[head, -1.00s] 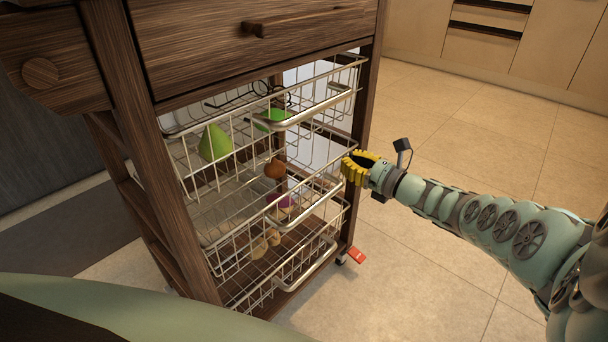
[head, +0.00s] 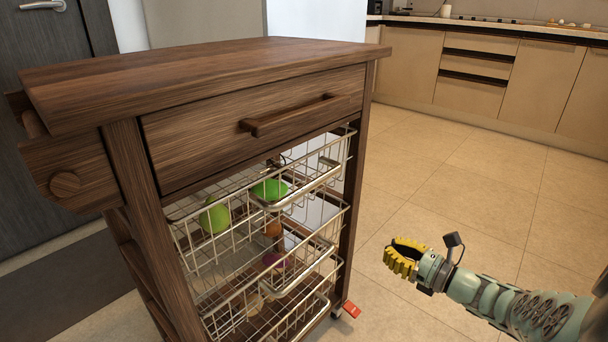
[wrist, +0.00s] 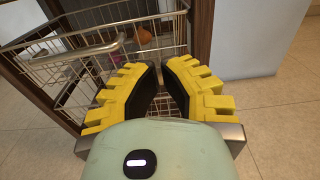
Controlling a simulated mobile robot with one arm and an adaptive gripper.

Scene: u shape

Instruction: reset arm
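My gripper (head: 388,250) has yellow ribbed fingers with dark inner pads. In the head view it is in free air to the right of the wooden cart (head: 255,125), apart from its baskets. In the wrist view the fingertips (wrist: 161,66) come together with at most a thin gap, and nothing shows between them. The gripper looks shut and empty.
The cart has a closed drawer with a handle (head: 290,116) and wire baskets (head: 335,168) below, holding a green pear-like item (head: 215,215), a bright green item (head: 270,189) and an orange-brown round item (head: 273,229).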

